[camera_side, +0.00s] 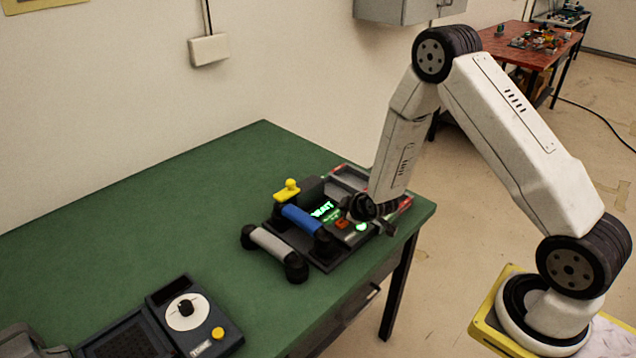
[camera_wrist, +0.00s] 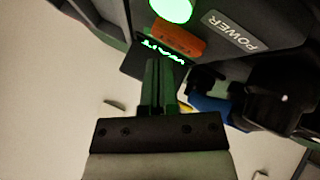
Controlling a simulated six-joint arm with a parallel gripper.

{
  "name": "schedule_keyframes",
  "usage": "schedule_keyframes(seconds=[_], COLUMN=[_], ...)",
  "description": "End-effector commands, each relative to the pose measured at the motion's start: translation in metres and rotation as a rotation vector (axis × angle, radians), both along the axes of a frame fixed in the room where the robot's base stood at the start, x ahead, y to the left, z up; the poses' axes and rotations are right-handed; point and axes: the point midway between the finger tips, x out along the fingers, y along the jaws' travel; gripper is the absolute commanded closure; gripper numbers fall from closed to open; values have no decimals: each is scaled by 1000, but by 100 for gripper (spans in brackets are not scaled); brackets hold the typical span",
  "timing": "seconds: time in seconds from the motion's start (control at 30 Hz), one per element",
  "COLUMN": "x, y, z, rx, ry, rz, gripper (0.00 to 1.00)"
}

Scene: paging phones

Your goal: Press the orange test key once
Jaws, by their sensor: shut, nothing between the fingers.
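The orange test key (camera_side: 342,224) is on the dark phone unit, between a lit display (camera_side: 323,210) and a glowing green round light (camera_side: 361,227). In the wrist view the orange key (camera_wrist: 177,38) lies just beyond my fingertips, with the green light (camera_wrist: 172,9) above it. The display (camera_wrist: 163,49) shows green text that seems to read WAIT. My gripper (camera_wrist: 162,65) is shut and empty, its fingertips over the display area near the key. I see no contact with the key. In the side view my wrist partly hides the unit's right part.
A blue handset (camera_side: 301,219) and a grey handset (camera_side: 270,242) lie along the unit's left side, with a yellow knob (camera_side: 287,190) behind. A POWER label (camera_wrist: 236,31) is beside the orange key. A dial box (camera_side: 186,310) stands at the front left of the green table (camera_side: 150,215); the table's middle is clear.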

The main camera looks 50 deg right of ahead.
Motion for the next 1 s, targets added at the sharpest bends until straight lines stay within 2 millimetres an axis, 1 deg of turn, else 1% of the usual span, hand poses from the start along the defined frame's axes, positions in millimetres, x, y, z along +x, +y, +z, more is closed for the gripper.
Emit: schedule_keyframes(seconds=[0.4,0.53,1.0], x=[0,0,0], y=[0,0,0], z=[2,5,37], rx=[0,0,0], ry=[0,0,-1], rz=[0,0,-1], gripper=[100,100,100])
